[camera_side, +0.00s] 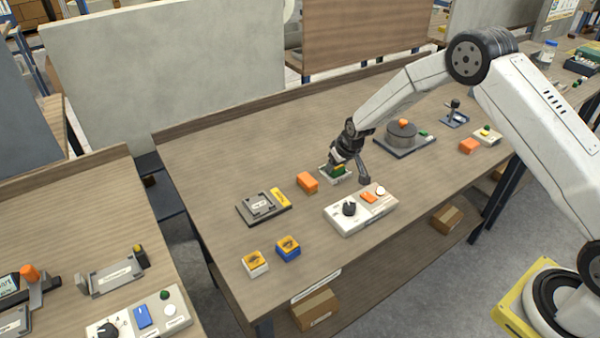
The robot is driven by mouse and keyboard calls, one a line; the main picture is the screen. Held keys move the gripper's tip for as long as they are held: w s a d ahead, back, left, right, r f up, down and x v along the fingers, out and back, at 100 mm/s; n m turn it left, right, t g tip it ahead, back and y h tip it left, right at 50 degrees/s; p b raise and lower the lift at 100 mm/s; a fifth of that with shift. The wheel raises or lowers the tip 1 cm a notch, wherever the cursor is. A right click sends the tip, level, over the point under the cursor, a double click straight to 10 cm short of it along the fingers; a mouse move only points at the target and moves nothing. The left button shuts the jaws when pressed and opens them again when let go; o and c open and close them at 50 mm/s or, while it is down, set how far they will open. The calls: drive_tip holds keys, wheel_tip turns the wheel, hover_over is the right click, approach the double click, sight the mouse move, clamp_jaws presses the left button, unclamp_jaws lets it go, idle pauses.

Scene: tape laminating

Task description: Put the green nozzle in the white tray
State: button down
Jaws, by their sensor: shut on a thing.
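My gripper (349,168) reaches down over the middle of the table and is shut on the green nozzle (338,171), a small green piece at its fingertips. The white tray (328,181) is small and lies on the table right below the fingers. The green nozzle shows over the tray; I cannot tell whether it touches the tray floor. My gripper hides part of the tray and the nozzle.
An orange block (307,182) stands close left of the tray. A white control box (345,220) with a black knob sits in front. A dark round device (402,140) stands behind right. Blue (288,248) and white (256,263) yellow-topped blocks are near the front edge.

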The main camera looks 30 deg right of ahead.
idle(0.4)
unclamp_jaws()
drive_tip(key=shift+r, duration=0.1)
drive_tip(key=shift+v, duration=3.6)
drive_tip(key=shift+s+r, duration=0.1)
drive_tip(key=shift+r, duration=0.05)
